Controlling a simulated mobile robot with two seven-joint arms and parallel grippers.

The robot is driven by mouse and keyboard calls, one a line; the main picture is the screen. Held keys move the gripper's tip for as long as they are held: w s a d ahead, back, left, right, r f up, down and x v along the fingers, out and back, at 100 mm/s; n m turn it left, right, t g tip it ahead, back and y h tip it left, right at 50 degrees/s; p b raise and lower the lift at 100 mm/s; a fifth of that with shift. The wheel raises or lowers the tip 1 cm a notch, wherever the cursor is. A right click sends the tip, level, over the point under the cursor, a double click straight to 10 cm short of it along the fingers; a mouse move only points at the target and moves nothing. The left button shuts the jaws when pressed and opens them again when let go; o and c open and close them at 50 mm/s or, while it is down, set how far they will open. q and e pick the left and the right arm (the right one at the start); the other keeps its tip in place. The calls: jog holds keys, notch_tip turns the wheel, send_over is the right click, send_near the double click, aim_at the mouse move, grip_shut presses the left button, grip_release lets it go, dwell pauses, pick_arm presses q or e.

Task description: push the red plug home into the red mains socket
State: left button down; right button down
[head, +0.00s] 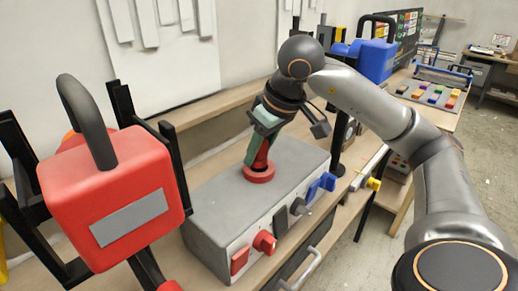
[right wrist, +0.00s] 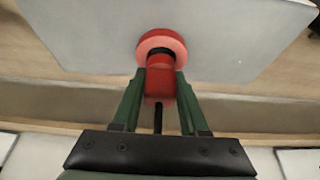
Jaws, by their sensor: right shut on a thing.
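The red plug (head: 262,156) is gripped between the green fingers of my right gripper (head: 259,148), which comes down over the grey box. It also shows in the right wrist view (right wrist: 160,84), with a finger on each side and a black cord at its back end. The red mains socket (head: 259,175) is a round red collar on top of the box. In the right wrist view the plug's front end is at the socket (right wrist: 160,37), lined up with it. A dark band shows between them; I cannot tell how deep the plug sits. My left gripper is not in view.
The grey box (head: 222,202) has red, dark and blue fittings (head: 264,242) along its front. A large red padlock-shaped block (head: 110,195) stands in a black rack at the left. A blue one (head: 375,62) stands behind the arm. Bare bench lies behind the box.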

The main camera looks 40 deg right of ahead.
pick_arm(q)
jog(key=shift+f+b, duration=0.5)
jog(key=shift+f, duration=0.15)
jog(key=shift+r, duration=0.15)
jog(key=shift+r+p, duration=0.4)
jog(key=shift+p, duration=0.15)
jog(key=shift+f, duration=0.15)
dwell(1.9)
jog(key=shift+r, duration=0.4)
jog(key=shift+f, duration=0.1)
dwell(2.3)
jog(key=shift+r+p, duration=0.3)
jog(key=shift+p, duration=0.15)
dwell(1.4)
